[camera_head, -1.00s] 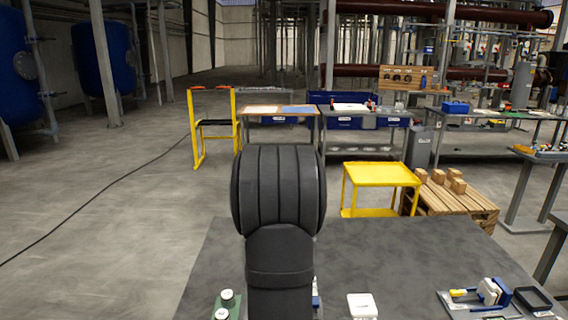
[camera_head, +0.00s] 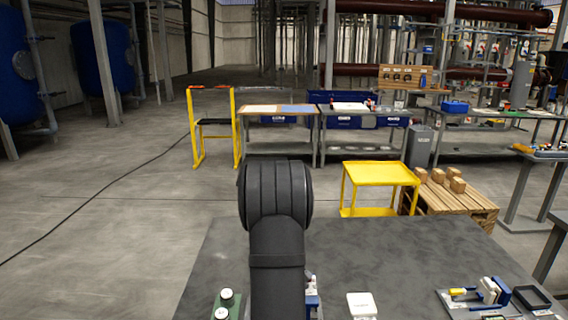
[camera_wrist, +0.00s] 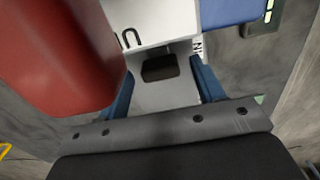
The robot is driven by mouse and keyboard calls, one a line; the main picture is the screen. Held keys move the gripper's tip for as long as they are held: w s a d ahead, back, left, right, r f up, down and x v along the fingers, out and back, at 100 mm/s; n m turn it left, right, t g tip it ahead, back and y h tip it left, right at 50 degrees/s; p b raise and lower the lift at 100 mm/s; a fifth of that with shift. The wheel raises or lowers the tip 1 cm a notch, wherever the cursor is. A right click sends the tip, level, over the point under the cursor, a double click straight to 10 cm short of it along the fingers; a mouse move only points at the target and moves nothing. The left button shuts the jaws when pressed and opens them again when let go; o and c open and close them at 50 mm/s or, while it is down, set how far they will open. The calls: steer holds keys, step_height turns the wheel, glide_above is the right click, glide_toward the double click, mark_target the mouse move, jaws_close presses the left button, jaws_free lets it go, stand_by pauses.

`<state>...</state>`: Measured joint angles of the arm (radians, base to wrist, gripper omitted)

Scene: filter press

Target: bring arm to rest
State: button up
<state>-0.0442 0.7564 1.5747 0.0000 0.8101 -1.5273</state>
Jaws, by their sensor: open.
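My gripper (camera_wrist: 163,70) is open in the wrist view, its two blue fingers apart. A white and grey fixture (camera_wrist: 165,30) with a dark rectangular patch (camera_wrist: 160,68) shows behind and between the fingers; I see nothing clearly gripped. A blurred red rounded body (camera_wrist: 60,55) fills the upper left, close to the camera. A blue block (camera_wrist: 230,10) adjoins the white part at top right. In the head view my dark arm stands in the middle and hides the gripper.
The dark grey table (camera_head: 370,250) holds a white box (camera_head: 362,304), a green item with white caps (camera_head: 226,302) and a blue-white device (camera_head: 490,292) at right. A yellow cart (camera_head: 380,174) and a pallet with blocks (camera_head: 450,200) stand beyond. The table's back middle is clear.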

steer(key=shift+r, duration=0.1)
steer(key=shift+d+r, duration=0.2)
steer(key=shift+r, duration=0.05)
step_height(320, 180, up, 16)
step_height(320, 180, down, 17)
steer(key=shift+r, duration=0.1)
steer(key=a, duration=0.8)
steer(key=shift+a, duration=0.25)
steer(key=shift+w+a+r, duration=0.1)
steer(key=shift+a+r, duration=0.2)
steer(key=shift+r, duration=0.3)
step_height(320, 180, up, 17)
steer(key=d+r, duration=0.2)
steer(key=d, duration=0.6)
steer(key=shift+s+r, duration=0.3)
